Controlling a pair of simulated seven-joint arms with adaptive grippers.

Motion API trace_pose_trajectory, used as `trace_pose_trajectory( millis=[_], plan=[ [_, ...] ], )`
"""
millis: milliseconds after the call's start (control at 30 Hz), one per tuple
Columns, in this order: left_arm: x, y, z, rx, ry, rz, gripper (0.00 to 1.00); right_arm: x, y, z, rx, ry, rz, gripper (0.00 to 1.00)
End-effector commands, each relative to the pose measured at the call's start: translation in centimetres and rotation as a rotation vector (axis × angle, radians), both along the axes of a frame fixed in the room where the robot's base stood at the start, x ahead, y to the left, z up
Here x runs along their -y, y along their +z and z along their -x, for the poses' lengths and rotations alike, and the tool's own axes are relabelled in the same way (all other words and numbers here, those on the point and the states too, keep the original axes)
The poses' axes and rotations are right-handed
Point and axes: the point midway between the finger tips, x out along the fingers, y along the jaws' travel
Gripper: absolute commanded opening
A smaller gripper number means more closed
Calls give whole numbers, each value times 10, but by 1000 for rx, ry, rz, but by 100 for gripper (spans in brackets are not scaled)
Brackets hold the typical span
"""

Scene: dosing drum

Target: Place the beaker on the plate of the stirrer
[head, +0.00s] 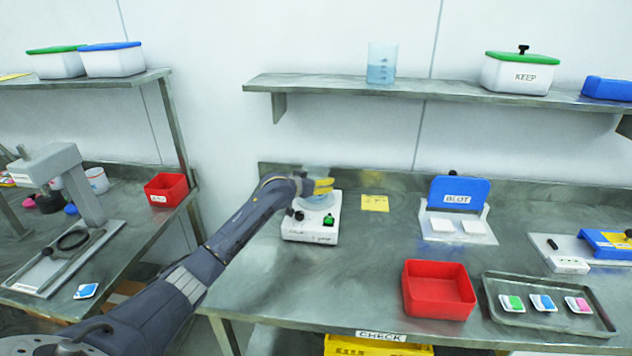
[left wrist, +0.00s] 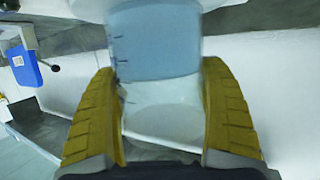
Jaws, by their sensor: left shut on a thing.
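A clear beaker (head: 317,171) with graduation marks is held over the round plate of the white stirrer (head: 310,231). My left gripper (head: 324,187) has its yellow fingers shut on it. In the left wrist view, the beaker (left wrist: 155,45) stands between the two fingers (left wrist: 163,120), with pale blue liquid inside. The fingers and beaker hide most of the stirrer plate. I cannot tell whether the beaker's base touches the plate. My right gripper is in neither view.
A yellow note (head: 375,203) lies right of the stirrer. A red bin (head: 439,289) and a tray (head: 540,321) with packets stand at front right. A blue BLOT holder (head: 459,192) is behind. Another beaker (head: 382,63) with blue liquid stands on the wall shelf (head: 440,92).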

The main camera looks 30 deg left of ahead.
Motion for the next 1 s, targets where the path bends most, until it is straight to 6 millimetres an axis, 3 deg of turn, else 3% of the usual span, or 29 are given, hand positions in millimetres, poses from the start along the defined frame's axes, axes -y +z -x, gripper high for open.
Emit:
trace_pose_trajectory(
  millis=[233, 800, 833, 1000],
  plan=[
    [0, 1, -1, 4, 0, 1, 30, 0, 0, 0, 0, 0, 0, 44],
    [1, -18, 1, -9, 0, 0, 30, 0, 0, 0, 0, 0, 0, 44],
    [1, -21, 2, -14, 0, -2, 80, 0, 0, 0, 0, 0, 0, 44],
    [2, -22, 2, -16, -1, -1, 100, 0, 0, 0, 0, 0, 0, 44]
  ],
)
